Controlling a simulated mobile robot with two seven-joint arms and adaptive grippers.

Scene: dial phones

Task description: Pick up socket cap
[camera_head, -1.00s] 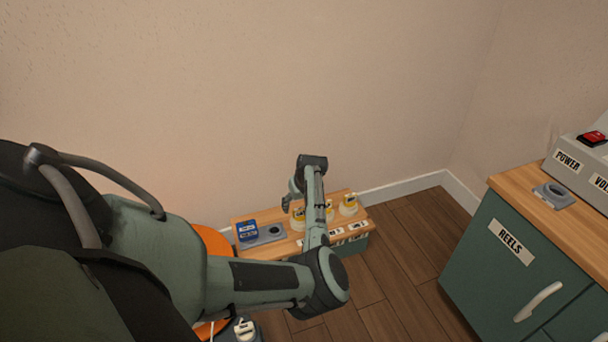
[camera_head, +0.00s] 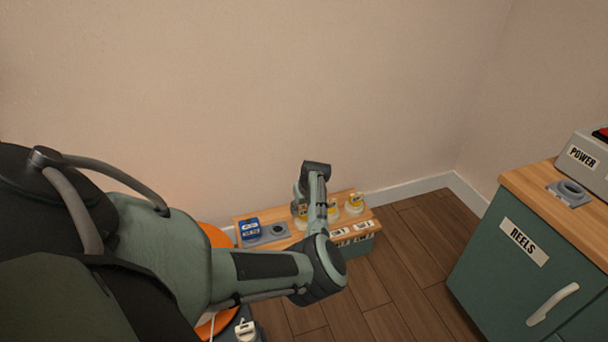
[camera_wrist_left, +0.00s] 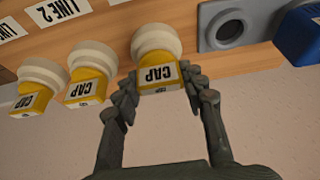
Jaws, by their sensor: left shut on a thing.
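A socket cap (camera_wrist_left: 157,57), with a white round base and a yellow block labelled CAP, sits between the fingers of my left gripper (camera_wrist_left: 158,88) in the left wrist view. The fingers are shut on its yellow part. Two more caps, a middle one (camera_wrist_left: 90,72) and an outer one (camera_wrist_left: 38,86), stand beside it on the wooden shelf top. In the head view my left gripper (camera_head: 299,200) is over the shelf and largely hidden by my arm. One cap (camera_head: 354,203) shows to the right of the arm. My right gripper is not in view.
A grey socket plate (camera_wrist_left: 234,24) and a blue box (camera_head: 249,229) are beside the held cap on the wooden shelf (camera_head: 370,217). LINE labels mark its front edge. A green REELS cabinet (camera_head: 510,268) with a grey fitting (camera_head: 569,193) stands right. Floor between is clear.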

